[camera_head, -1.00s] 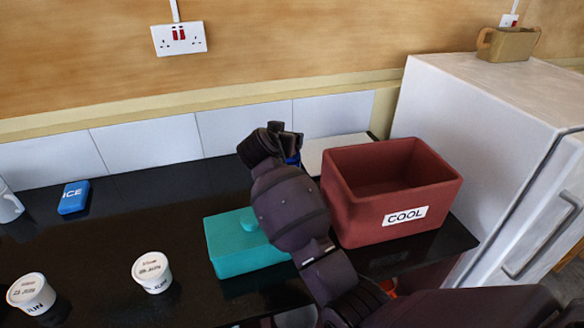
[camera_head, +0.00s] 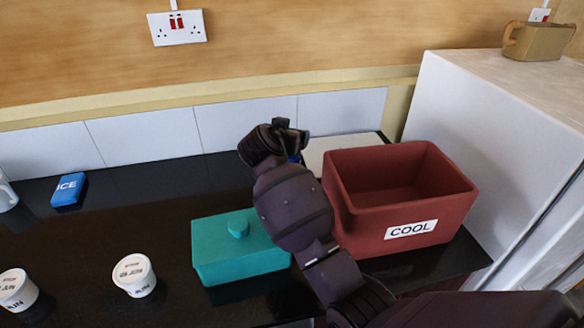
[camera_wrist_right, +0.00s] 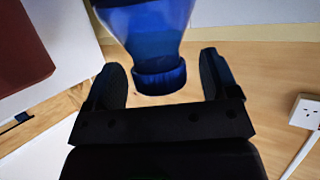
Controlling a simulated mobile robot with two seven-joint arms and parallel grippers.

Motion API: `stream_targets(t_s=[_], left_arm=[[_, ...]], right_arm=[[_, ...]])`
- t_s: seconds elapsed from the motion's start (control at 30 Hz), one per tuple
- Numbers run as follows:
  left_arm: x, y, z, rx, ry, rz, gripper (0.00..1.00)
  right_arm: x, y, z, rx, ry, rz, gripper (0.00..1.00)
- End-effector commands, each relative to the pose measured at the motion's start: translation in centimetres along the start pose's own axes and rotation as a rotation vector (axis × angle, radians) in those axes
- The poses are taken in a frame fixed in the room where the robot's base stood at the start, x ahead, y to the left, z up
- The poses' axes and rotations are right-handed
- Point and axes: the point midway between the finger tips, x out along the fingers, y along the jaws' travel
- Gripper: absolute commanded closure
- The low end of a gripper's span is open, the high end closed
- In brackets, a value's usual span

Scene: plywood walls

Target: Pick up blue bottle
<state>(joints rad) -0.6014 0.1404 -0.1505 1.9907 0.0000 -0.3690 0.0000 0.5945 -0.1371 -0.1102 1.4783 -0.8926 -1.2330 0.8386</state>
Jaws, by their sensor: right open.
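The blue bottle (camera_wrist_right: 150,35) shows in the right wrist view, with its darker blue cap (camera_wrist_right: 160,75) between the two fingers of my right gripper (camera_wrist_right: 161,68). The gripper is open, with a gap on each side of the cap. In the head view my right gripper (camera_head: 275,135) is over the back of the counter, left of the red box. It hides almost all of the bottle; only a small blue patch (camera_head: 295,158) shows beside it. My left gripper is not in view.
A red box labelled COOL (camera_head: 400,200) stands close to the right of my arm. A teal lidded box (camera_head: 235,262) is to its left. White tubs (camera_head: 134,276) and a blue ICE block (camera_head: 68,189) are further left. A white fridge (camera_head: 490,130) bounds the right. The tiled wall (camera_head: 150,135) is behind.

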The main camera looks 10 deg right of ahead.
Motion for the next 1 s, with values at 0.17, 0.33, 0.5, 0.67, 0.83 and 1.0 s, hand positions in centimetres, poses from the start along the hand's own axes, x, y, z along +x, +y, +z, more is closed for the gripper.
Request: stream_targets(t_s=[0.17,0.33,0.5,0.67,0.83,1.0], left_arm=[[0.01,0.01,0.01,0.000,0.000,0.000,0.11],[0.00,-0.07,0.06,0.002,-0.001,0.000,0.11],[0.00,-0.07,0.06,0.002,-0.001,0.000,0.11],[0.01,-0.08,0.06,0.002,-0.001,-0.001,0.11],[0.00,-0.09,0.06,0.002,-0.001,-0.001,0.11],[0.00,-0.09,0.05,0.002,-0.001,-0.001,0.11]], right_arm=[[-0.05,-0.04,-0.02,0.000,0.000,-0.001,0.20],[-0.04,-0.03,-0.03,0.001,0.001,0.000,0.38],[-0.03,-0.02,-0.03,0.001,0.001,0.000,0.64],[-0.02,-0.01,-0.03,0.000,0.001,0.000,0.89],[-0.05,-0.03,-0.13,0.001,0.003,-0.001,1.00],[-0.07,-0.03,-0.18,0.001,0.003,-0.001,1.00]])
